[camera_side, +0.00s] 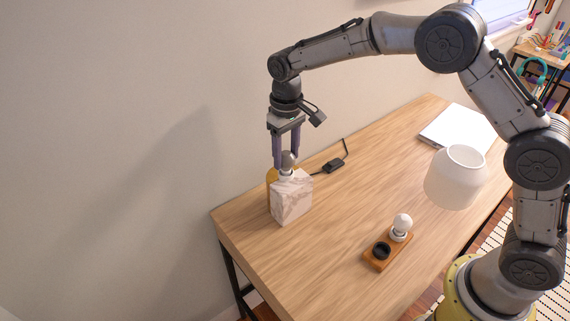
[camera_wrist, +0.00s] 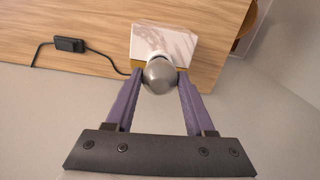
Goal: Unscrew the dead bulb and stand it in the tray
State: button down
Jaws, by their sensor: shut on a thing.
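The dead bulb (camera_side: 287,161) is grey and stands upright at the top of a white marbled block, the lamp base (camera_side: 292,198). My gripper (camera_side: 287,160) points down over the block with its two purple fingers on either side of the bulb, shut on it. In the wrist view the round grey bulb (camera_wrist: 159,76) sits between the fingertips, with the lamp base (camera_wrist: 163,42) behind it. The wooden tray (camera_side: 376,265) lies nearer the front of the desk. It has an empty dark round holder (camera_side: 382,250) and a white bulb (camera_side: 402,224) standing at its other end.
A white lampshade (camera_side: 455,180) is on the right, near my arm. White papers (camera_side: 457,134) lie at the back right. A cord with a black switch (camera_side: 333,166) runs behind the lamp base. Desk between the base and tray is clear.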

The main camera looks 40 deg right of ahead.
aim_at(287, 153)
jog(key=n, duration=0.4)
jog(key=shift+n, duration=0.3)
jog(key=shift+r, duration=0.5)
jog(key=shift+r, duration=1.4)
jog(key=s+d+f+n, duration=0.1)
jog(key=s+d+f, duration=0.1)
jog(key=s, duration=0.6)
jog(key=s+d+f+n, duration=0.1)
jog(key=s+d, duration=0.2)
jog(key=s, duration=0.6)
jog(key=s+d+f, duration=0.2)
jog(key=s+d, duration=0.1)
jog(key=s, duration=0.6)
jog(key=shift+s+f+n, duration=0.25)
jog(key=shift+f+n, duration=0.05)
jog(key=shift+n, duration=0.1)
